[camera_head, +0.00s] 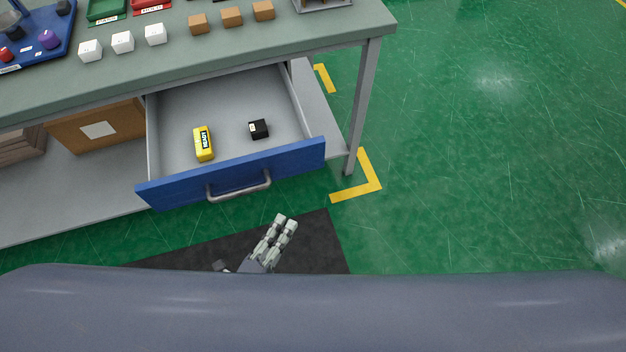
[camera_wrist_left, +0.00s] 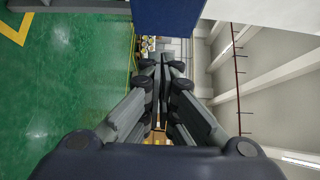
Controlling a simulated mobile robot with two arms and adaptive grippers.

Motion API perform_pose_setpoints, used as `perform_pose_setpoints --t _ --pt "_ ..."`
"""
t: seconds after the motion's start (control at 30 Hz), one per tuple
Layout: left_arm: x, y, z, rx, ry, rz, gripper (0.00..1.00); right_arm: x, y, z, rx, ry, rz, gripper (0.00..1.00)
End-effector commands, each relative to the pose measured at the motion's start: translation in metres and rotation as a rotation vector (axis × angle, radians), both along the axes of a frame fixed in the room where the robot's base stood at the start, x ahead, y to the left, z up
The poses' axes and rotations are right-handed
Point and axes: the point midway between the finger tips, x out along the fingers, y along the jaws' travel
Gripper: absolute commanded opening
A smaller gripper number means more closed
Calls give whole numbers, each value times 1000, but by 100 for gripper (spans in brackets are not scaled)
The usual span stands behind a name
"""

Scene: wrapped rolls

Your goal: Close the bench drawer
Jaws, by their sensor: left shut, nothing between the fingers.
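The bench drawer (camera_head: 235,173) is pulled out from under the workbench (camera_head: 230,42). It has a blue front and a grey bar handle (camera_head: 239,187). Inside lie a yellow labelled item (camera_head: 204,144) and a small black box (camera_head: 259,129). My left gripper (camera_head: 285,221) is shut and empty, in front of the drawer, a little below and right of the handle in the head view. In the left wrist view the gripper's fingers (camera_wrist_left: 160,65) are together, with a blue panel (camera_wrist_left: 166,18) above them. My right gripper is not in view.
White cubes (camera_head: 122,42) and brown cubes (camera_head: 231,17) stand on the bench top with a blue tray (camera_head: 40,40). A cardboard box (camera_head: 98,127) sits on the lower shelf. A bench leg (camera_head: 364,105) stands right of the drawer. The green floor at right is clear.

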Motion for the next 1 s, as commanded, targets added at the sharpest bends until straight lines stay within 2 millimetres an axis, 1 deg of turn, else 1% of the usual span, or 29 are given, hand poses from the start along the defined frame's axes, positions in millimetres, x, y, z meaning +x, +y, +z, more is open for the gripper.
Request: perform_pose_setpoints --t 0.17,0.3,0.57,0.7,0.8,1.0 --pt "17 -9 4 3 -12 -2 0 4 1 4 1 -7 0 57" --pt "43 -22 5 2 -11 -1 0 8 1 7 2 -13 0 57" --pt "91 -46 4 1 -9 -1 0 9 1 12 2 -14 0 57" --pt "111 -38 3 4 -6 -1 0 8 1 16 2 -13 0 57" --pt "120 -35 3 3 -6 -1 0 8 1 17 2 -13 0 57" --pt "127 -33 2 1 -4 0 0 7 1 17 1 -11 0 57"
